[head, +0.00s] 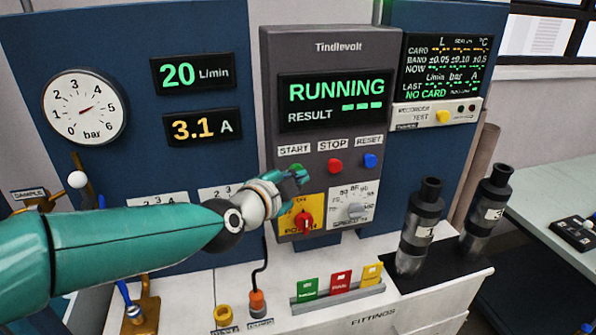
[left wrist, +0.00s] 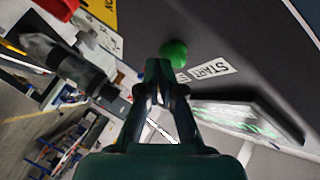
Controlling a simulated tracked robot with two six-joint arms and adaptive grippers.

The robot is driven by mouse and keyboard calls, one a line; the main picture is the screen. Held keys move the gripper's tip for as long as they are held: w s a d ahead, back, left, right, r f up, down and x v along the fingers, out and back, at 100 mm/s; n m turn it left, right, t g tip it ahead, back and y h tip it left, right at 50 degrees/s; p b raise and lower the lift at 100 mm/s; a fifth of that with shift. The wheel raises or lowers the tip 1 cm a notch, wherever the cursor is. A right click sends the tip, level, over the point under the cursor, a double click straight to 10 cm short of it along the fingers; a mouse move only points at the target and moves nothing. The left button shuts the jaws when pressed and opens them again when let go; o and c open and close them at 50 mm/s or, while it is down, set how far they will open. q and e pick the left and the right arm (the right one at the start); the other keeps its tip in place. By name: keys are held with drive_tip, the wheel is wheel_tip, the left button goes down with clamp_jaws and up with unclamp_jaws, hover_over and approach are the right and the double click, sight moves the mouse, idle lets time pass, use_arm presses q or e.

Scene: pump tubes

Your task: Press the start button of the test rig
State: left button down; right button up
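The test rig's grey panel (head: 330,50) shows RUNNING in green, with dashes after RESULT. The green start button (head: 297,168) sits under the START label (head: 294,150) and is partly covered by my left gripper (head: 302,176). In the left wrist view the green start button (left wrist: 173,52) is just beyond the tips of my left gripper (left wrist: 158,64), slightly to their right. The fingertips are together with nothing between them. I cannot tell whether they touch the button. My right gripper is not in view.
The red stop button (head: 335,166) and blue reset button (head: 370,160) are to the right. Below are a red knob on a yellow plate (head: 304,220) and a grey dial (head: 353,209). Coloured cards (head: 341,281) and two dark pumps (head: 421,225) stand lower right.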

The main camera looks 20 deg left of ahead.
use_arm(q)
drive_tip(key=s+d+p, duration=0.1)
drive_tip(key=s, duration=0.1)
drive_tip(key=s+d+p, duration=0.2)
drive_tip(key=shift+s, duration=0.2)
idle(0.7)
